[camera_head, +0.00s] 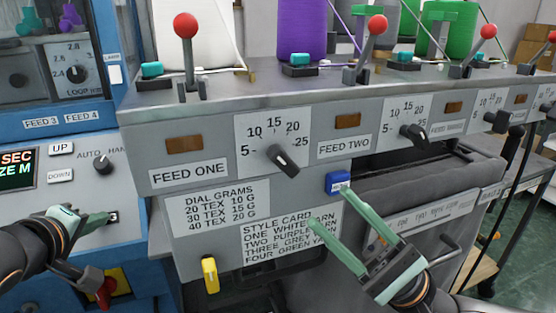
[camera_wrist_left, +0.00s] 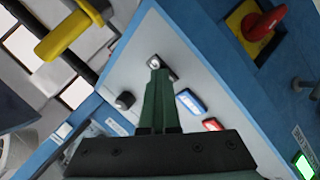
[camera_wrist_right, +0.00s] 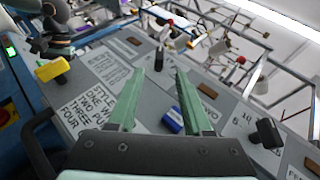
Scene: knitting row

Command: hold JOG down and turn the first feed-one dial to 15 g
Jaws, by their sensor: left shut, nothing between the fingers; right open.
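The feed-one dial (camera_head: 283,158) is a black bar knob under a printed 5-to-25 scale with 15 at the top. Its bar slants from upper left to lower right; I cannot tell which end points. My right gripper (camera_head: 330,208) is open and empty, below and right of this dial, near a blue block (camera_head: 339,183). My left gripper (camera_head: 108,217) is shut and empty, its tips at a small switch on the blue machine's grey panel. In the left wrist view the tips overlap this switch (camera_wrist_left: 160,66); contact and any JOG label are unclear.
UP (camera_head: 61,148) and DOWN (camera_head: 59,176) buttons and an AUTO/HAND knob (camera_head: 115,166) sit above the left gripper. A yellow handle (camera_head: 210,275) sticks out below the cards. The feed-two dial (camera_head: 413,134) lies right; red-knobbed levers (camera_head: 186,28) stand above.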

